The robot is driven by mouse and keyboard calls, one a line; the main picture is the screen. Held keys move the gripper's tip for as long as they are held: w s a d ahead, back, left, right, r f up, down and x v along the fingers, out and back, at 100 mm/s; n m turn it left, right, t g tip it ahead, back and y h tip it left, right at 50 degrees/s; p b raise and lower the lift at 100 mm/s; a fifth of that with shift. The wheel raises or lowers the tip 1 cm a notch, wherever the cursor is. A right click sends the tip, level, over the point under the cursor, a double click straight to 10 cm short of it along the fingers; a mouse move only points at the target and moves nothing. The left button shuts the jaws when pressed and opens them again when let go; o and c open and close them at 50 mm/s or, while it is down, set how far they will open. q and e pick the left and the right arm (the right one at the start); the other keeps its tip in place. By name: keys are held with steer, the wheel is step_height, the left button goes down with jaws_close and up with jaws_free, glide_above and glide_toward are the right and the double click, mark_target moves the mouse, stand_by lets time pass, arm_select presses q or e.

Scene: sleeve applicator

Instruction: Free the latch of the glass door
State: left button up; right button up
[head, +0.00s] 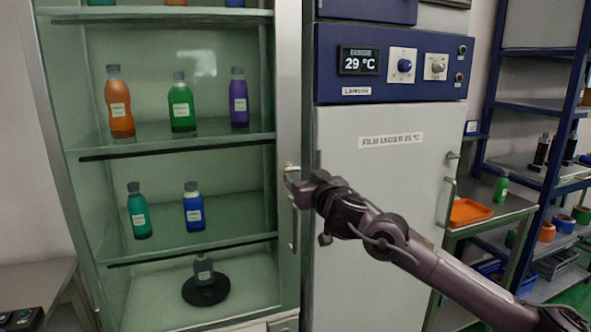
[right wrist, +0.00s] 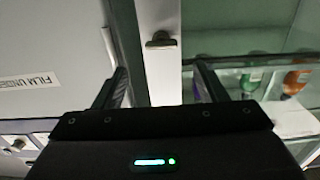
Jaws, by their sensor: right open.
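The glass door (head: 285,110) stands at the front of the tall cabinet, its light metal frame upright along the right side. The latch (head: 291,168) is a small metal piece on this frame, above the vertical door handle (head: 294,228). In the right wrist view the latch (right wrist: 160,40) shows as a small knob beyond and between my fingers. My right gripper (head: 298,186) is at the frame, close to the latch and partly in front of the door edge. Its two fingers are apart in the wrist view (right wrist: 161,70), with nothing between them. Contact cannot be told. My left gripper is out of view.
Several coloured bottles, such as the orange one (head: 120,105), stand on shelves behind the glass. A grey oven (head: 375,200) with a blue control panel (head: 420,65) stands right of the cabinet. A side table with an orange tray (head: 470,211) is farther right.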

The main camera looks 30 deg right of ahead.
mark_target(293, 169)
steer(key=p+x, duration=0.2)
steer(key=x, duration=0.5)
steer(key=shift+a+r, duration=0.1)
steer(key=shift+a, duration=0.05)
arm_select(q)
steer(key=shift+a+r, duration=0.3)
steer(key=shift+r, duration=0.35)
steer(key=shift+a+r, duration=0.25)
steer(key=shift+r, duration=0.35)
arm_select(e)
steer(key=shift+w, duration=0.35)
steer(key=shift+c, duration=0.2)
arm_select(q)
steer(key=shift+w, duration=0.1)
arm_select(e)
steer(key=c, duration=0.9)
